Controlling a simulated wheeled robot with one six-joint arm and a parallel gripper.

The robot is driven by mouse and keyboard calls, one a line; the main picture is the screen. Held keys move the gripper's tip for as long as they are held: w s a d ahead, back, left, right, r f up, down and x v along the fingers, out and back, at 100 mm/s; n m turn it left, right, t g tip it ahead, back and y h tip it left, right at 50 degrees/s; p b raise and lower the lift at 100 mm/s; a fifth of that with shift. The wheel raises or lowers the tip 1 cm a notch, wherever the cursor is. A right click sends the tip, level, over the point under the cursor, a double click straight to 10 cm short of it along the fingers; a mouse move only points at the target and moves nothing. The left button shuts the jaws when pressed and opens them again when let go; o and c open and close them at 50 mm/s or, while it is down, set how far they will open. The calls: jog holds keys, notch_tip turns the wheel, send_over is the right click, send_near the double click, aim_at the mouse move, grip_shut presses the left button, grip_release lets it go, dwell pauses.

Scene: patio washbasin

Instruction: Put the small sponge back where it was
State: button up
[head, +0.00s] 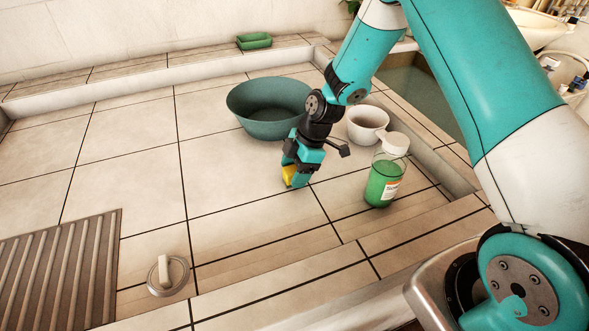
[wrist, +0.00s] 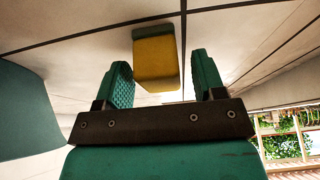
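The small sponge, yellow with a green layer, shows in the wrist view (wrist: 155,60) between and just beyond my two fingertips. In the head view only a yellow part of the sponge (head: 288,173) shows, on the tiled top in front of the dark green bowl. My gripper (head: 297,180) points down right at it and partly hides it. In the wrist view my gripper (wrist: 161,66) is open, with a visible gap between each finger and the sponge.
The dark green bowl (head: 268,126) stands close behind my gripper. A white cup (head: 367,124) and a green soap bottle (head: 386,176) stand to the right. A green soap dish (head: 254,41) is on the back ledge. A drain plug (head: 167,276) and ribbed rack (head: 60,270) are front left. The left tiles are clear.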

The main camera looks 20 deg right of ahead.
jog(key=v, duration=1.2)
jog(key=s+a+r+m, duration=0.4)
jog(key=s+a+r, duration=0.3)
jog(key=s+r, duration=0.3)
jog(key=s+a+r+m, duration=0.1)
jog(key=s+r+m, duration=0.1)
jog(key=s, duration=0.6)
jog(key=s+a+r+m, duration=0.1)
jog(key=s+r+m, duration=0.1)
jog(key=s+m, duration=0.3)
jog(key=s, duration=0.3)
jog(key=shift+r, duration=0.3)
